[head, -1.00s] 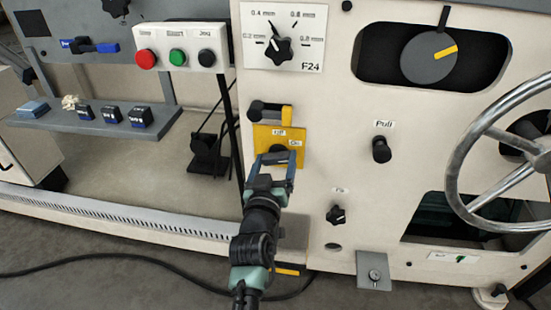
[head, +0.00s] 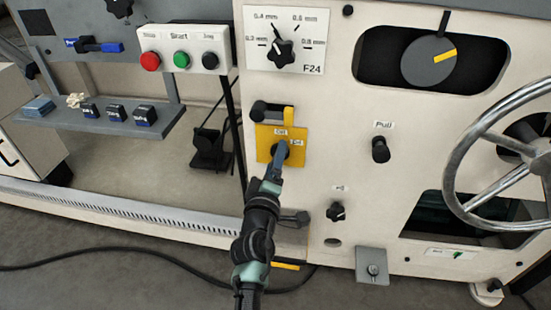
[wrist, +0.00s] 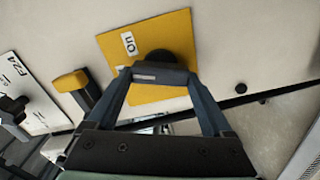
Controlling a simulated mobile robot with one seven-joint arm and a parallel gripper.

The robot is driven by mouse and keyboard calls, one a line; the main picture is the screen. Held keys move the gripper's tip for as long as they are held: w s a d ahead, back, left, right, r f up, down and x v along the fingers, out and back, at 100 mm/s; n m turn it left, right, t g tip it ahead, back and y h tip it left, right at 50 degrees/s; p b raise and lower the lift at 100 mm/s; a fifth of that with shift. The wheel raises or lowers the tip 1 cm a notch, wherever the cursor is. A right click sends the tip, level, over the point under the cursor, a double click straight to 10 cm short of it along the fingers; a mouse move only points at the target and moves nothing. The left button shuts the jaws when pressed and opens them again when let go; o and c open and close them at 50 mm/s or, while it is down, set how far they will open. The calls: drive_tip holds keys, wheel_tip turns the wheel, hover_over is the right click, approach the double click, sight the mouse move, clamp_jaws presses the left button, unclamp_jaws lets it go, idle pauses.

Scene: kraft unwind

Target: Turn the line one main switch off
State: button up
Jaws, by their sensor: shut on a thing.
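The main switch is a dark round knob (wrist: 158,57) with a grey bar-shaped handle (wrist: 160,75) on a yellow plate (head: 299,135). The plate carries an Off label (head: 280,132) and an On label (head: 297,142). In the wrist view the yellow plate (wrist: 112,42) is tilted and its On label (wrist: 129,43) shows at upper left. My gripper (head: 281,152) is at the switch, seen nearly edge-on. In the wrist view my gripper (wrist: 160,76) has one finger at each end of the handle and is shut on it. My gripper hides part of the switch in the head view.
A black and yellow lever (head: 288,115) sits just above the plate. A Pull knob (head: 380,150) and a small black knob (head: 337,211) are to the right, with a large handwheel (head: 460,170) beyond. A push-button box (head: 181,49) is at upper left.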

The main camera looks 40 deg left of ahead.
drive_tip(key=shift+f+n, duration=0.15)
drive_tip(key=shift+n, duration=1.85)
drive_tip(key=shift+p, duration=0.3)
drive_tip(key=o, duration=1.1)
drive_tip(key=shift+o, duration=0.2)
drive_tip(key=p+v, duration=0.3)
drive_tip(key=v, duration=1)
drive_tip(key=shift+a, duration=0.1)
